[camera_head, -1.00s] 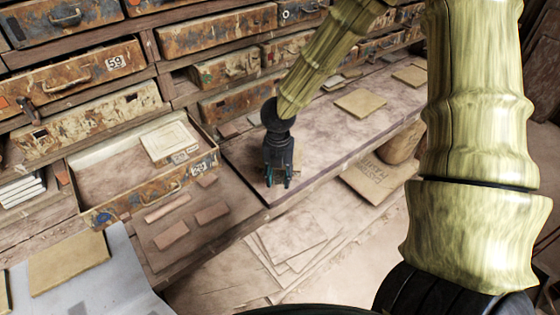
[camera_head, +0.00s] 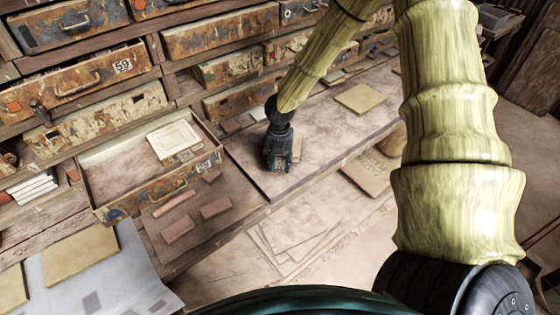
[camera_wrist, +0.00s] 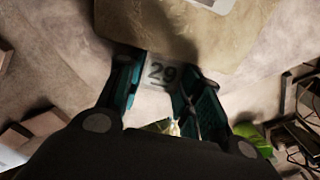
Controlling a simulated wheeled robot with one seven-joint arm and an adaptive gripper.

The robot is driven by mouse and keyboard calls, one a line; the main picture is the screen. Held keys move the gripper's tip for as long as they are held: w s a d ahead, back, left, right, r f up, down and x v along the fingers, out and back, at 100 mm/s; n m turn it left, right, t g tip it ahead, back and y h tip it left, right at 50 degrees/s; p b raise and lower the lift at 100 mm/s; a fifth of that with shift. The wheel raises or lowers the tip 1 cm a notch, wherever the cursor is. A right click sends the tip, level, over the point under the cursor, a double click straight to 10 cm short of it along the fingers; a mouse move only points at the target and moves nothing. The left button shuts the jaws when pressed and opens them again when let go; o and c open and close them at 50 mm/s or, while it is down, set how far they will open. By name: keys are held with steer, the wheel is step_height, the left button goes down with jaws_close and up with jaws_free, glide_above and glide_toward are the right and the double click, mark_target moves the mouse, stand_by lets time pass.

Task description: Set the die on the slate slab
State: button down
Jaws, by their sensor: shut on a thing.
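The die (camera_wrist: 205,45) is a beige, round-edged block with a pale inset and a tag reading 29. In the wrist view the tag lies between the fingers of my gripper (camera_wrist: 158,88), which is shut on the die's near end. In the head view my gripper (camera_head: 277,166) points down over the slate slab, and it mostly hides the die (camera_head: 297,146). The slate slab (camera_head: 325,150) is a long, flat, grey-mauve sheet on the bench with a dark front edge. I cannot tell whether the die touches it.
An open drawer (camera_head: 118,205) at left holds a similar pale block (camera_head: 173,139). Several reddish bricks (camera_head: 216,207) lie in front. A tan tile (camera_head: 360,98) lies further along the slab, with bare slab between. Rusty drawers (camera_head: 84,72) line the back.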

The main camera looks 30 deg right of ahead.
steer(key=shift+f, duration=0.25)
steer(key=shift+f, duration=0.1)
steer(key=c, duration=1)
jaws_free()
steer(key=shift+s, duration=0.1)
steer(key=shift+o, duration=0.2)
step_height(320, 180, up, 12)
steer(key=b, duration=0.3)
